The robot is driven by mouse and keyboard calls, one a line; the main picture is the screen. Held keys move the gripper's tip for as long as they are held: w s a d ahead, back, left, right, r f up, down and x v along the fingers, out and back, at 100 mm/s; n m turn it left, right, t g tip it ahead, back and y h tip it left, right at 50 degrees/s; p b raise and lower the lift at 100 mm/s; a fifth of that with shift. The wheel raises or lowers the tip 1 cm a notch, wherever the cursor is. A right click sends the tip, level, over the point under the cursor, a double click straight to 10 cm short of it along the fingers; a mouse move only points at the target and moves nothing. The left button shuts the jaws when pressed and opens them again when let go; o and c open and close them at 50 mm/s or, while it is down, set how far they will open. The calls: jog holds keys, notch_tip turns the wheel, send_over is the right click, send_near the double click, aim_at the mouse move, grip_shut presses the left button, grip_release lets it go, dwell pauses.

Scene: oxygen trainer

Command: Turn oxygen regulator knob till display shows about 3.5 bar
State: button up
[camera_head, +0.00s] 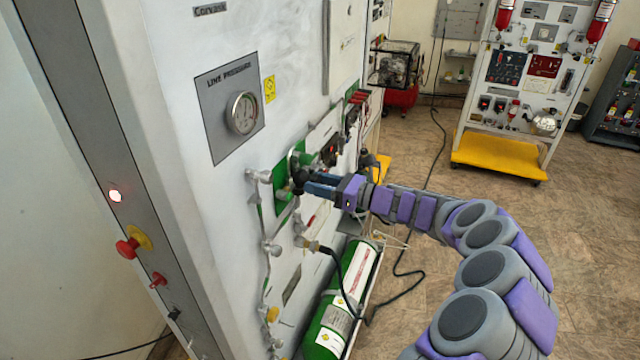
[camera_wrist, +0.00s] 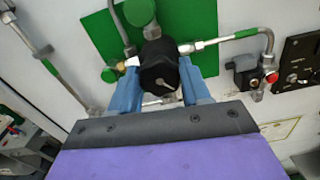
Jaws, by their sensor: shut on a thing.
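The black regulator knob (camera_wrist: 158,66) sits on a green backing plate (camera_wrist: 178,24) with metal pipes on both sides. In the wrist view my gripper (camera_wrist: 157,82) has its blue fingers on the knob's left and right sides, shut on it. In the head view my gripper (camera_head: 308,184) reaches the panel from the right, and the knob (camera_head: 299,175) is partly hidden by the fingers. A round line pressure gauge (camera_head: 242,113) is on the upper panel.
Red buttons (camera_head: 127,248) stick out at the cabinet's left edge. A yellow-based trainer (camera_head: 498,155) stands at the back right. The tiled floor (camera_head: 590,215) right of my arm is clear.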

jog(key=shift+c, duration=0.7)
jog(key=shift+n, duration=0.4)
jog(key=o, duration=1.1)
jog(key=shift+d, duration=0.1)
jog(key=shift+c, duration=0.2)
jog(key=v, duration=1.7)
jog(key=shift+d+p, duration=0.25)
jog(key=shift+p, duration=0.2)
